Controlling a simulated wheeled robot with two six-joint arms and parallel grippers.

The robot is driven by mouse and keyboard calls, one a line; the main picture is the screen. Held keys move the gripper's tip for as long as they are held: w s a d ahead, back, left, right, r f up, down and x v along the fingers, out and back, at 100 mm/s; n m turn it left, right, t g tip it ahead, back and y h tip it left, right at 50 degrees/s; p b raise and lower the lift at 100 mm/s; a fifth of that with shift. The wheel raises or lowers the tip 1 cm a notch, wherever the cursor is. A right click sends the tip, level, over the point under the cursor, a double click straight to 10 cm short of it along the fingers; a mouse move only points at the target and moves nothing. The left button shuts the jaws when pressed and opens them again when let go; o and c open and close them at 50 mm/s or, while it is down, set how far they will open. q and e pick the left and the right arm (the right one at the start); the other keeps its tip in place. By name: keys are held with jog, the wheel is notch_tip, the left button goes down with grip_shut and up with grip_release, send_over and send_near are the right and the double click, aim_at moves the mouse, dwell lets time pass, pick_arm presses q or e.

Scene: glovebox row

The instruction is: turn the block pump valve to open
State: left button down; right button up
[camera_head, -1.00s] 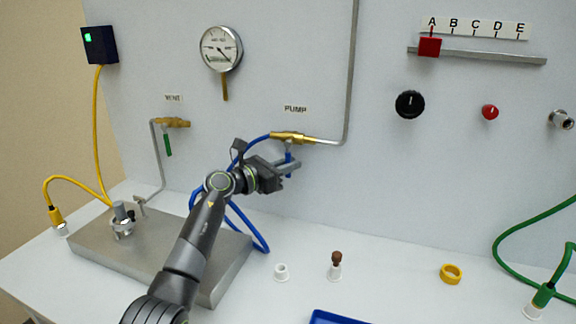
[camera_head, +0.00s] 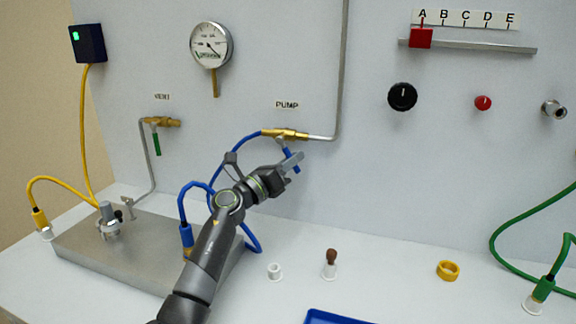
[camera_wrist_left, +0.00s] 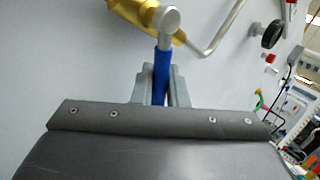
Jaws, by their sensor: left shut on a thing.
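The pump valve (camera_head: 285,134) is a brass body on the wall under the PUMP label (camera_head: 287,105), with a blue hose on its left and a grey pipe on its right. Its blue lever handle (camera_head: 297,169) hangs down, tilted with its lower end to the right. My left gripper (camera_head: 291,162) is shut on this handle. The left wrist view shows the blue handle (camera_wrist_left: 161,76) between the two grey fingers (camera_wrist_left: 160,92), below the brass valve body (camera_wrist_left: 137,12). My right gripper is not in view.
The vent valve (camera_head: 162,122) with a green handle is on the wall to the left, below a round gauge (camera_head: 211,45). A metal block (camera_head: 130,254) with hoses stands on the bench below. White fittings and a yellow ring (camera_head: 448,270) stand at the front right.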

pick_arm(q)
jog(key=shift+d+n, duration=0.15)
jog(key=shift+n, duration=0.35)
jog(key=shift+t, duration=0.4)
jog(key=c, duration=1.5)
grip_release()
jog(key=shift+s+r, duration=0.1)
jog(key=shift+s+a, duration=0.2)
jog(key=shift+a, duration=0.1)
jog(key=shift+s+a+f+p, duration=0.2)
jog(key=shift+s+a+p, duration=1.2)
jog(key=shift+s+a, duration=0.3)
jog(key=shift+s+a+f+p, duration=0.15)
jog(key=shift+s+a+p, duration=1.25)
jog(key=shift+s+a, duration=0.25)
jog(key=shift+s+a+f+p, duration=0.2)
jog(key=shift+s+a+p, duration=1.3)
jog(key=shift+a, duration=0.25)
